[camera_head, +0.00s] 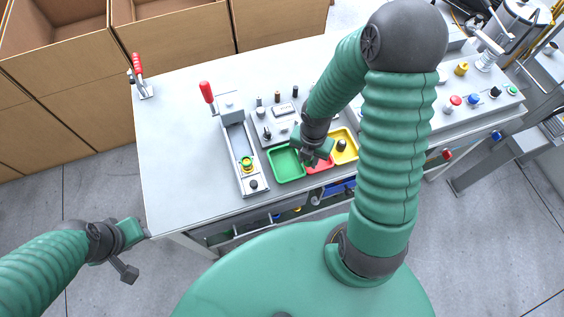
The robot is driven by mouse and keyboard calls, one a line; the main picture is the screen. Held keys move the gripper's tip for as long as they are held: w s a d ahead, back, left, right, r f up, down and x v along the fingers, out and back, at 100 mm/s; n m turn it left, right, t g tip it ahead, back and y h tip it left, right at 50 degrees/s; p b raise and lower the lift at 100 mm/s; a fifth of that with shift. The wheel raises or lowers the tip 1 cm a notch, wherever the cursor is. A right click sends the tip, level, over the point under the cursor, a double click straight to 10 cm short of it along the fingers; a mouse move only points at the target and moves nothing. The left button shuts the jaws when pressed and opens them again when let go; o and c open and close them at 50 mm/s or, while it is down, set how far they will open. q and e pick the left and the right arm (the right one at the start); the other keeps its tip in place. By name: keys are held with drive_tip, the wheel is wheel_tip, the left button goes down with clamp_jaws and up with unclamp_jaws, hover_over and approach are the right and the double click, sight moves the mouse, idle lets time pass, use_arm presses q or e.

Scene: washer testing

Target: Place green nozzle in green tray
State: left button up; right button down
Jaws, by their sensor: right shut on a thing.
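The green tray (286,178) lies near the front edge of the table, and I see nothing in it. My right gripper (311,162) is over the line between the green tray and the red tray (321,167), pointing down. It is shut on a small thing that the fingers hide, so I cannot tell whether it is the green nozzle. A small green and yellow piece (247,163) sits in the long grey fixture left of the green tray. My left gripper (128,262) is off the table's front left corner, far from the trays; I cannot tell its opening.
The yellow tray (351,155) holds a dark piece (342,145). A grey block with small parts (284,110) stands behind the trays. A red-handled clamp (207,93) stands on the fixture, another (138,70) at the back left. The table's left part is clear. Cardboard boxes (70,75) stand behind.

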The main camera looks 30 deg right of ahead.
hover_over(286, 167)
drive_tip(key=shift+s+d+f, duration=0.1)
drive_tip(key=shift+d+f, duration=0.1)
drive_tip(key=shift+f, duration=0.35)
drive_tip(key=shift+w+a+f, duration=0.1)
drive_tip(key=shift+w+f, duration=0.05)
drive_tip(key=shift+w, duration=0.05)
wheel_tip(286, 167, down, 2)
drive_tip(key=shift+s+f+b, duration=0.1)
drive_tip(key=shift+f+b, duration=0.15)
drive_tip(key=shift+b, duration=0.05)
drive_tip(key=shift+a+f, duration=0.2)
drive_tip(key=shift+f, duration=0.2)
drive_tip(key=shift+a, duration=0.25)
drive_tip(key=c, duration=1.5)
unclamp_jaws()
drive_tip(key=shift+o, duration=1.2)
drive_tip(key=shift+d, duration=0.15)
use_arm(q)
drive_tip(key=shift+d+f, duration=0.4)
drive_tip(key=shift+d, duration=0.35)
use_arm(e)
drive_tip(key=shift+o, duration=0.7)
drive_tip(key=shift+d+f, duration=0.1)
drive_tip(key=shift+d, duration=0.1)
